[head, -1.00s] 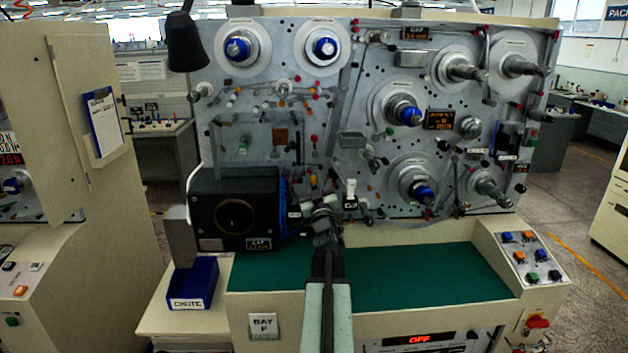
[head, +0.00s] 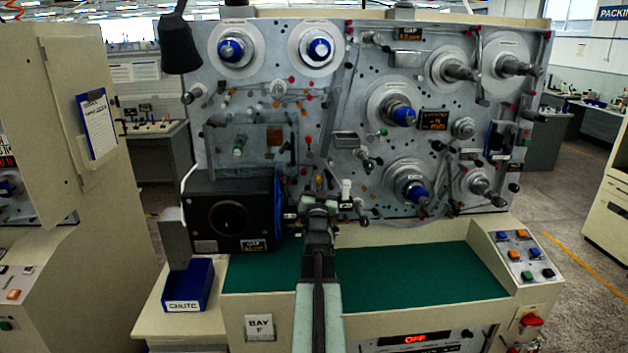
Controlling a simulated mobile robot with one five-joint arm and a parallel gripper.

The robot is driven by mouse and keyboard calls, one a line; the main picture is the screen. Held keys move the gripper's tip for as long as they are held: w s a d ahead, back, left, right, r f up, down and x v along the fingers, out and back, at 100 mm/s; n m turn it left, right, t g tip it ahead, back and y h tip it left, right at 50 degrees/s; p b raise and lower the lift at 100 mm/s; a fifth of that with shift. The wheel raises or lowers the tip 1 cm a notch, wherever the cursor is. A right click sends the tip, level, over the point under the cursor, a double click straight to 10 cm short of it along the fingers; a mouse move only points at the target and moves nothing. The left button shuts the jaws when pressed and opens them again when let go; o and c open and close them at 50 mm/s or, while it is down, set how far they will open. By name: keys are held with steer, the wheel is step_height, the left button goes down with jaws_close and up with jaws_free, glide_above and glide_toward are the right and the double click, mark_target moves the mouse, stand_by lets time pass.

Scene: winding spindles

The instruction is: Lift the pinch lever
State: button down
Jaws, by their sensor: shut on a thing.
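The winding machine's grey panel (head: 352,110) stands upright, with spindles, rollers and small levers on it. My gripper (head: 319,203) is at the panel's lower middle, just right of the black box with the round dial. It is shut on a small part there, which seems to be the pinch lever. My gripper and wrist hide most of that part, so its shape and tilt cannot be made out. A white-topped fitting (head: 346,190) stands close to the right of my gripper.
The black box (head: 205,222) is close on the left. A blue chute bin (head: 189,286) stands at lower left. The green bench top (head: 420,272) is clear. A button console (head: 524,262) is at right. Several blue-tipped and bare spindles stick out above.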

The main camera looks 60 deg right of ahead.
steer(key=shift+s+d+f+m+g+h+p, duration=0.1)
steer(key=shift+s+d+f+m+g, duration=0.15)
steer(key=shift+m+g, duration=0.6)
steer(key=shift+s+d+f+m+g+h+p, duration=0.15)
steer(key=shift+s+m, duration=0.25)
steer(key=shift+m, duration=0.95)
steer(key=shift+s+d+f+m+g+h+p, duration=0.1)
steer(key=shift+s+d+m+g, duration=0.2)
steer(key=shift+m+g, duration=0.55)
steer(key=shift+m, duration=0.35)
steer(key=c, duration=1.3)
jaws_free()
